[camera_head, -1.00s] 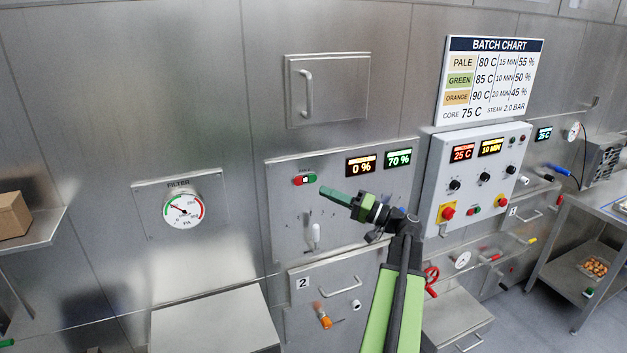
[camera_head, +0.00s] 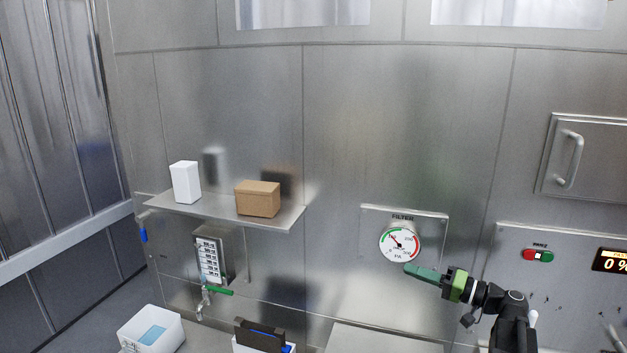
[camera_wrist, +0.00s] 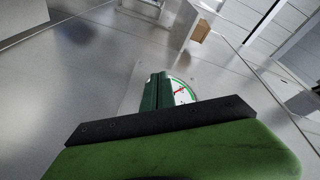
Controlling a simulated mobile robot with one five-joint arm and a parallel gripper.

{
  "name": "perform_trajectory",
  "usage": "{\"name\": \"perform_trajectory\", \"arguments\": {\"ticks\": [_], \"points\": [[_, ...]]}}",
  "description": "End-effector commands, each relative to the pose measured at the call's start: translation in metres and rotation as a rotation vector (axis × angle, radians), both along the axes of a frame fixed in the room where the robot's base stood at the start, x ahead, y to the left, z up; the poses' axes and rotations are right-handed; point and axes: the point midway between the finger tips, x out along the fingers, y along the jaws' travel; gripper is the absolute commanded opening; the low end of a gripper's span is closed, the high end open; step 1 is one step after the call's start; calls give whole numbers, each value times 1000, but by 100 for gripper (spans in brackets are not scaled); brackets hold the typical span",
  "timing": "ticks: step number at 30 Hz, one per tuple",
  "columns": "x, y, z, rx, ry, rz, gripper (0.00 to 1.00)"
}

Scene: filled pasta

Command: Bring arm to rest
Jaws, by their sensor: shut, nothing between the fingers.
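My gripper (camera_head: 422,272) is at the lower right in the head view, at the end of my raised arm. Its green fingers point left and lie just below the round filter gauge (camera_head: 399,243) in the picture. In the wrist view my gripper (camera_wrist: 158,88) has its green fingers together, with nothing between them. The gauge (camera_wrist: 182,92) shows partly behind the fingers there. I cannot tell the exact gap between the fingers and the wall.
A shelf (camera_head: 222,213) on the left carries a white box (camera_head: 185,182) and a cardboard box (camera_head: 258,199). Below are a tap with a green handle (camera_head: 218,291) and a white bin (camera_head: 150,330). A red and green switch (camera_head: 538,255) and a door handle (camera_head: 572,158) are on the right.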

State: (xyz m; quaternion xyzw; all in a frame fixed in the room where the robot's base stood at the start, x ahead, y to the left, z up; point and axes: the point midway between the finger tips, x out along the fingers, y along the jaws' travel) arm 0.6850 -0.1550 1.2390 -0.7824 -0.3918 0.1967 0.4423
Motion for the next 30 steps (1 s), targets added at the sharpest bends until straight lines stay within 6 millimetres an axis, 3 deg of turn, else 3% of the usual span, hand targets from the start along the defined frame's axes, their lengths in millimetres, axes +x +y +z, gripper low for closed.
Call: {"name": "perform_trajectory", "arguments": {"ticks": [1, 6, 9, 12, 15, 17, 18, 21, 24, 30], "points": [[3, 45, -16, -45, 39, 67, 0], [-8, 176, -86, -271, 215, 272, 0], [-32, 237, -135, -460, 337, 375, 0], [-67, 274, -189, -711, 477, 440, 0], [-92, 266, -228, -957, 608, 416, 0], [-101, 244, -242, -1080, 682, 363, 0], [-104, 223, -248, -1148, 731, 313, 0], [-110, 181, -256, -1277, 831, 199, 0], [-111, 156, -257, -1340, 898, 111, 0], [-111, 155, -257, -1320, 927, 78, 0]]}}
